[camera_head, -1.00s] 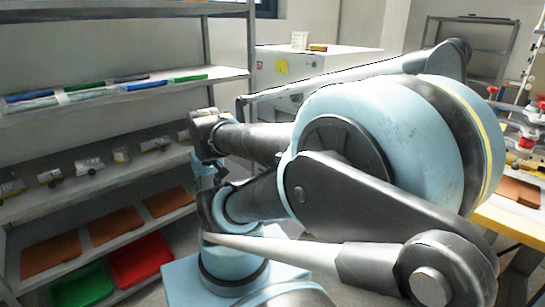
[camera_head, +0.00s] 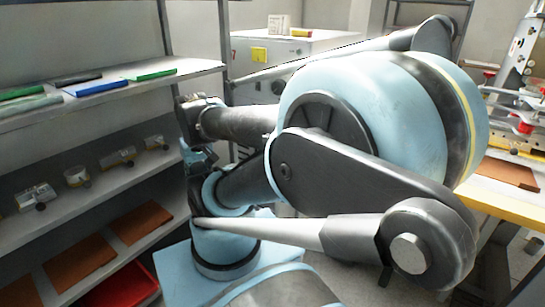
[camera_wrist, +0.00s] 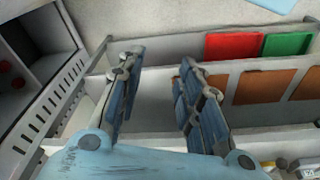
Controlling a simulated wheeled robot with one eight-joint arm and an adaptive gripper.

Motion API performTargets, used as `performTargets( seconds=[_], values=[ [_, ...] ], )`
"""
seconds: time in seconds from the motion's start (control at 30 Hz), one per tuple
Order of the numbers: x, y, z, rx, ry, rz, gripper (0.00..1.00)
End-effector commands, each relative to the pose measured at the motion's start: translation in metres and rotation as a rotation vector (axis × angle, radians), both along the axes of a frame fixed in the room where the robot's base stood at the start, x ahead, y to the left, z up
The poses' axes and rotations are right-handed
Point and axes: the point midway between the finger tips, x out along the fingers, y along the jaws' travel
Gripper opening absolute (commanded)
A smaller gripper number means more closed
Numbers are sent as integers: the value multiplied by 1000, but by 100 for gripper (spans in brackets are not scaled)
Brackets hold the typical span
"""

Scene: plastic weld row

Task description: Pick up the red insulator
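I cannot make out a red insulator for certain. In the head view, a small red part (camera_head: 525,127) sits among machine parts on the bench at the right. In the wrist view, small dark red round things (camera_wrist: 17,83) lie in a dark compartment at the far left; I cannot tell what they are. My gripper (camera_wrist: 159,62) shows in the wrist view with its two blue fingers apart and nothing between them. It points toward the shelving, away from the bench parts. In the head view my arm fills the middle and hides much behind it.
A metal shelf unit (camera_head: 130,88) stands at the left with coloured bars, small devices, brown sheets and a red bin (camera_head: 122,287). A white cabinet (camera_head: 300,50) is behind my arm. A yellow-edged bench (camera_head: 500,206) with a brown sheet (camera_head: 503,170) is at the right.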

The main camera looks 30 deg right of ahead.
Motion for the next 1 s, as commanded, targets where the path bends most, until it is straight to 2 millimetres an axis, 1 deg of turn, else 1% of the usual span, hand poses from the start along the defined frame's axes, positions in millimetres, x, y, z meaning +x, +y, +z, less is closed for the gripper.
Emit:
performTargets(
  seconds=[0.03,0.07,0.1,0.13,0.27,0.47,0.63,0.8,1.0],
  values=[
    [0,0,0,0,0,0,38],
    [0,0,0,0,0,0,45],
    [-5,0,4,-1,-9,-1,54],
    [-7,-1,5,0,-12,-3,57],
    [4,-4,11,-4,-17,-22,57],
    [41,-18,25,-13,-37,-84,57],
    [77,-37,33,-24,-54,-147,57],
    [114,-60,36,-35,-71,-208,57],
    [156,-90,33,-48,-92,-279,57]
  ],
)
